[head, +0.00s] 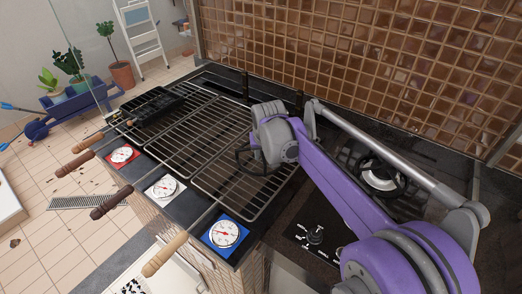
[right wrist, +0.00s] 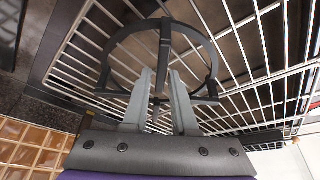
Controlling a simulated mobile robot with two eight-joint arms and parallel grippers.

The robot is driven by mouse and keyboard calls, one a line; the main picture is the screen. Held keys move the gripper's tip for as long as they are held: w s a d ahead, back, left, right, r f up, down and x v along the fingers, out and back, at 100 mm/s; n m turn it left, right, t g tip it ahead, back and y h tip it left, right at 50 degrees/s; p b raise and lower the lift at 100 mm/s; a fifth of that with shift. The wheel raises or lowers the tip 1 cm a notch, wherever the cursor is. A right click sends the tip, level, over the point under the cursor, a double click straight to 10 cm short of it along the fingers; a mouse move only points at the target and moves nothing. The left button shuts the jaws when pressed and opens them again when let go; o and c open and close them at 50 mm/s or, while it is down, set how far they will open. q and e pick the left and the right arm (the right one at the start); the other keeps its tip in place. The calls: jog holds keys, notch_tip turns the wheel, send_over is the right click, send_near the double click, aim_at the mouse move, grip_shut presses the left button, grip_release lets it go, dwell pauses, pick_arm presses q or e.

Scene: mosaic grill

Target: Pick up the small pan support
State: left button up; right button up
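The small pan support is a black ring with spokes. In the right wrist view the small pan support (right wrist: 108,52) shows in front of the grill grate, and one spoke lies between my fingers. My right gripper (right wrist: 162,72) has a visible gap on both sides of that spoke, so it looks open around it. In the head view the pan support (head: 241,163) shows as a dark curved edge beside my right gripper (head: 256,152), over the right part of the grate; the gripper hides much of it. My left gripper is out of view.
The grill grate (head: 205,140) has several skewers with wooden handles over its front edge. A black grill pan (head: 158,103) sits at its far left. A burner (head: 380,178) lies behind my right arm. A tiled wall (head: 360,50) bounds the back.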

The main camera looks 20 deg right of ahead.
grip_shut()
dwell(1.1)
